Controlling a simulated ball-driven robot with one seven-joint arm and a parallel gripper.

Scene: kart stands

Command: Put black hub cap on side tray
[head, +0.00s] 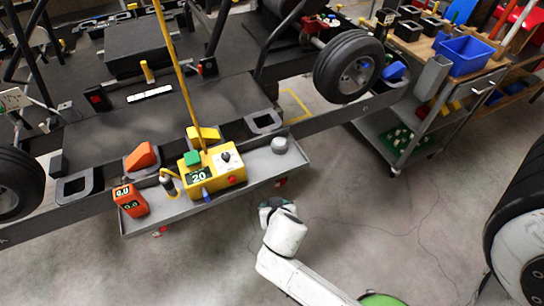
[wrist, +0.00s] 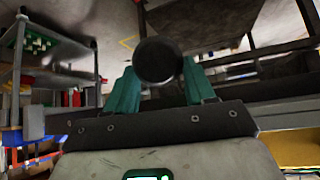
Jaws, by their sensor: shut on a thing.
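The black hub cap (wrist: 157,60) shows in the wrist view as a dark round piece between the two teal fingers of my gripper (wrist: 159,76). My gripper is shut on it. In the head view my gripper (head: 270,208) is just in front of the side tray's near edge, right of centre, and largely hidden by my white wrist. The side tray (head: 258,166) is a grey shelf along the kart stand. It carries a yellow control box (head: 213,174) reading 20, an orange meter (head: 130,201) and a grey round piece (head: 279,145).
A yellow pole (head: 177,75) rises behind the control box. A kart wheel (head: 349,66) is above right of the tray. Bare tray lies between the control box and the grey piece.

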